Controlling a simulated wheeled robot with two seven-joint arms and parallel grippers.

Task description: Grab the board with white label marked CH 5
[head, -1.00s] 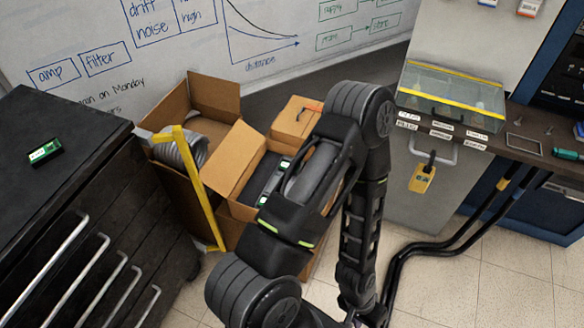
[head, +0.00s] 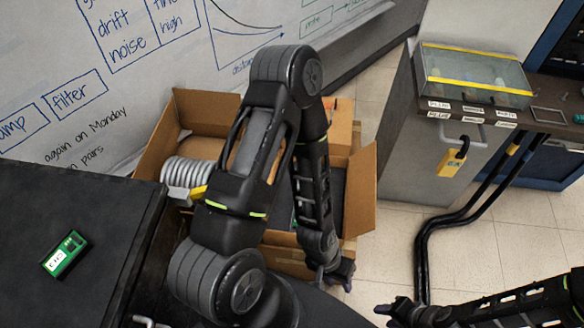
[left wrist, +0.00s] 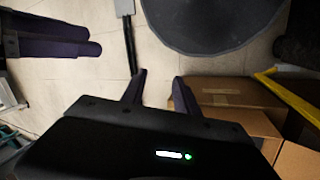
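A small green board (head: 66,254) with a white label lies on top of the black cabinet at the left in the head view. The label's marking is too small and turned to read surely. My left arm rises in front of the open carton and bends down. My left gripper (head: 333,277) hangs low at the carton's front right, away from the board. In the left wrist view its fingers (left wrist: 157,88) are apart with nothing between them, above the floor. My right gripper (head: 388,313) is low at the bottom right, over the floor; its opening is unclear.
The black cabinet (head: 85,205) has free room around the board. An open carton (head: 361,190) stands beside it, with a grey coil hose (head: 190,172) at its left; my left arm hides much of its inside. A whiteboard stands behind. A grey cabinet with a yellow padlock (head: 452,160) stands right.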

